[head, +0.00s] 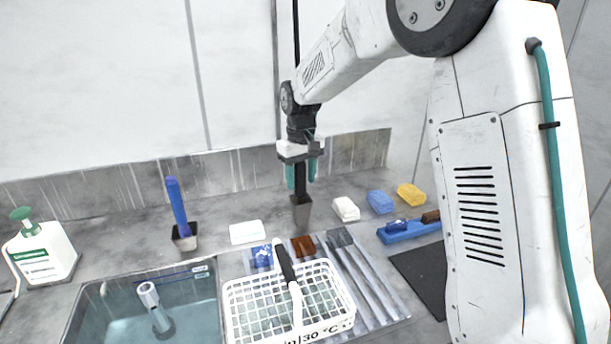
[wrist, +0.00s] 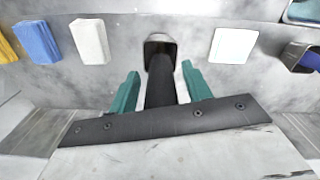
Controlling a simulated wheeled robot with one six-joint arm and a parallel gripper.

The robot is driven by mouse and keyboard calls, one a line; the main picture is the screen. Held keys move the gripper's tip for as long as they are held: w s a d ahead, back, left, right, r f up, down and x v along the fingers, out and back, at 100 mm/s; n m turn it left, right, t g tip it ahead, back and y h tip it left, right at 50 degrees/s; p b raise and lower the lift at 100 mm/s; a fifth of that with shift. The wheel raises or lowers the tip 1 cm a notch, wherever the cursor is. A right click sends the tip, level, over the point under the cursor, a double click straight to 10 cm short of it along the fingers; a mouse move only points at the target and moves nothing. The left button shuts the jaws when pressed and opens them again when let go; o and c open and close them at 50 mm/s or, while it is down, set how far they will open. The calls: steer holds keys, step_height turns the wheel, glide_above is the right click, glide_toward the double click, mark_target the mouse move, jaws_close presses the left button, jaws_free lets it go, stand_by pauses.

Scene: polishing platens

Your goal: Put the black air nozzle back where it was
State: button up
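The black air nozzle (head: 303,184) stands upright in a small grey metal holder (head: 301,212) at the back of the counter. It also shows in the wrist view (wrist: 161,88), with its end inside the holder's mouth (wrist: 160,40). My gripper (head: 301,178) is over the holder, pointing down, with its teal fingers on either side of the nozzle. In the wrist view (wrist: 161,84) a gap shows between the nozzle and each finger, so the gripper looks open around it. The nozzle's upper end is hidden by my gripper.
A blue tool (head: 177,205) stands in a similar holder (head: 184,243) to the left. White blocks (head: 247,232) (head: 346,209) flank the nozzle's holder; blue (head: 380,202) and yellow (head: 411,196) blocks lie to the right. A white basket (head: 240,310) and a water-filled sink (head: 110,325) are in front.

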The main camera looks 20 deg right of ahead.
step_height(320, 180, up, 12)
steer(key=shift+f, duration=0.1)
steer(key=shift+s+d+r, duration=0.1)
steer(key=shift+s+r, duration=0.25)
steer(key=shift+r, duration=0.1)
steer(key=s+d+r+m, duration=0.1)
steer(key=s+r, duration=0.1)
steer(key=s, duration=0.7)
steer(key=s+d+r, duration=0.1)
steer(key=s+r, duration=0.1)
steer(key=s, duration=0.7)
steer(key=s+d+f+m, duration=0.1)
steer(key=s+f, duration=0.3)
steer(key=s, duration=0.6)
steer(key=s+d+f+m+t, duration=0.1)
steer(key=s+f, duration=0.3)
steer(key=s, duration=0.7)
steer(key=shift+f, duration=0.25)
steer(key=shift+c, duration=0.3)
